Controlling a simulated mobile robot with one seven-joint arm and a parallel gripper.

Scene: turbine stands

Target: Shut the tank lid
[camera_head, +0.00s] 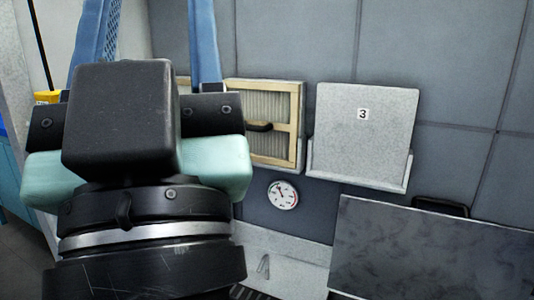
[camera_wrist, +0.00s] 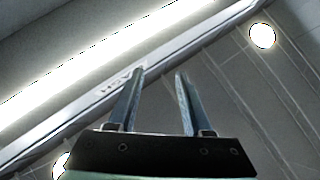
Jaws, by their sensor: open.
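My gripper (camera_head: 152,28) fills the left of the head view, with its two blue fingers pointing up and set apart. In the wrist view the gripper (camera_wrist: 160,73) is open and empty, with only ceiling behind it. A dark grey mottled slab (camera_head: 430,250) with a black handle-like part (camera_head: 441,207) behind its top edge stands tilted at the lower right of the head view. It may be the raised tank lid, but I cannot tell for sure. It is well to the right of my gripper and apart from it. The tank's opening is not clearly seen.
A pleated filter in a cream frame (camera_head: 299,125) and a pale panel marked 3 (camera_head: 362,140) sit on the grey tiled wall. A round gauge (camera_head: 282,195) is below them. A yellow object (camera_head: 47,97) shows at the far left. Ceiling lights (camera_wrist: 262,36) show in the wrist view.

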